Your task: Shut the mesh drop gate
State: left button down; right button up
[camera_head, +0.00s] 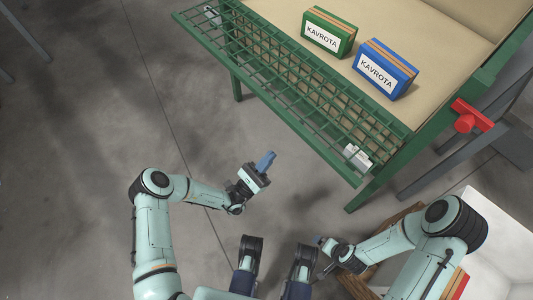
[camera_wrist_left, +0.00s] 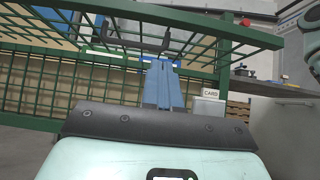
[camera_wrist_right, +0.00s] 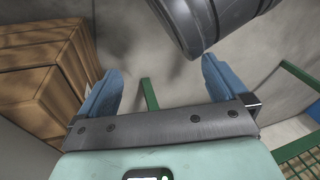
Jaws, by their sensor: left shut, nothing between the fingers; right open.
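The green mesh drop gate (camera_head: 290,85) juts out from the front edge of the green-framed table, lowered rather than upright. In the left wrist view its green bars (camera_wrist_left: 215,42) cross above and ahead of my fingers. My left gripper (camera_head: 265,160) is shut and empty, in front of the gate's outer rail and apart from it in the head view. Its blue fingers (camera_wrist_left: 162,85) are together. My right gripper (camera_wrist_right: 158,85) is open and empty, with its two blue fingers apart. In the head view it is low at the right, partly hidden by its arm.
A green box (camera_head: 329,35) and a blue box (camera_head: 384,77) stand on the tan tabletop (camera_head: 410,30). A small white tag (camera_head: 357,157) is at the gate's right end. A red fitting (camera_head: 470,117) sits at the right table edge. A wooden crate (camera_wrist_right: 35,80) is near my right gripper. Floor at left is clear.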

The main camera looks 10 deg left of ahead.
pick_arm(q)
jog(key=w+d+r, duration=0.3)
jog(key=w+r, duration=0.1)
jog(key=r, duration=0.4)
jog(key=shift+d+r+b, duration=0.15)
jog(key=shift+r+b, duration=0.2)
jog(key=shift+b, duration=0.05)
pick_arm(e)
jog(key=shift+s+d+f+g, duration=0.1)
jog(key=shift+s+f+g, duration=0.2)
jog(key=shift+s+f, duration=0.5)
pick_arm(q)
jog(key=shift+w, duration=0.1)
